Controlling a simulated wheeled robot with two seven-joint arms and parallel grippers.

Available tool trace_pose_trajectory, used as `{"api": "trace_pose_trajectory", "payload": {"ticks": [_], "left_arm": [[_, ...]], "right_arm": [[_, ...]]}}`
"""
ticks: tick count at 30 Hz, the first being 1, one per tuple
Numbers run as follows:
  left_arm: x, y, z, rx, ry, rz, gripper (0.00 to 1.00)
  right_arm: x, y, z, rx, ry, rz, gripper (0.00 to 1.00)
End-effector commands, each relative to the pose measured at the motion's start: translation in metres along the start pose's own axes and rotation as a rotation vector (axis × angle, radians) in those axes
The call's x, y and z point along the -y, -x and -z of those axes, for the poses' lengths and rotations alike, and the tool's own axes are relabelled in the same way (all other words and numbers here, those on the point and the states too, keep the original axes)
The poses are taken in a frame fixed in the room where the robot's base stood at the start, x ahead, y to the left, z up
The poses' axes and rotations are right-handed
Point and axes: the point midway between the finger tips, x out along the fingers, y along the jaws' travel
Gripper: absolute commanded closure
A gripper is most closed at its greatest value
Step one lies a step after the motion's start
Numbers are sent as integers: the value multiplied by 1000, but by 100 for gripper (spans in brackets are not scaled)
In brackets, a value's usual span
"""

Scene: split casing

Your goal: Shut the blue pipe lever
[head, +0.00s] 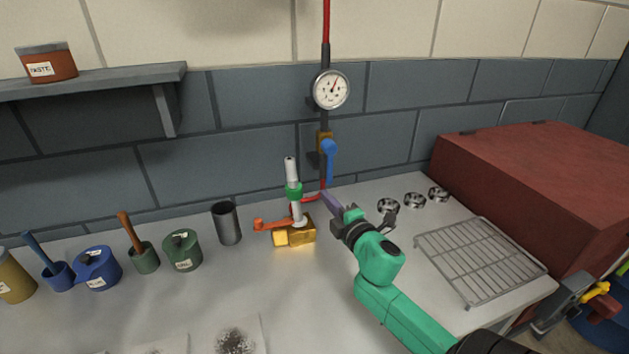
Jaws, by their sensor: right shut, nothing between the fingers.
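My right gripper (330,203) reaches in from the lower right on a green arm. Its fingers are shut and empty, and in the picture they show a little below the lever's lower end. I see a gap between them and the lever. My left gripper is not in view.
A round gauge (331,89) sits on the pipe above the valve. A brass burner with a white tube (294,234) and an orange handle stands just left of my fingers. A wire rack (480,260) and a red box (540,185) are on the right. Pots line the left.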

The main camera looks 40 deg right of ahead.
Motion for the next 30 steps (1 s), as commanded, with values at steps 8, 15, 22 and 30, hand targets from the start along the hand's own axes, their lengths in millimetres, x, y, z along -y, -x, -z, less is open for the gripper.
{"api": "trace_pose_trajectory", "payload": {"ticks": [8, 15, 22, 30], "left_arm": [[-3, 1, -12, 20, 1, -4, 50], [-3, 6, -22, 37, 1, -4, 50], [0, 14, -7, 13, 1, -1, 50], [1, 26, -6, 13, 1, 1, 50]], "right_arm": [[-2, 0, 1, -10, 12, -7, 100], [-5, -23, 1, -8, 10, -8, 100], [-6, -73, 1, -7, 7, -8, 100], [-4, -93, -22, -7, 10, -2, 100]]}}
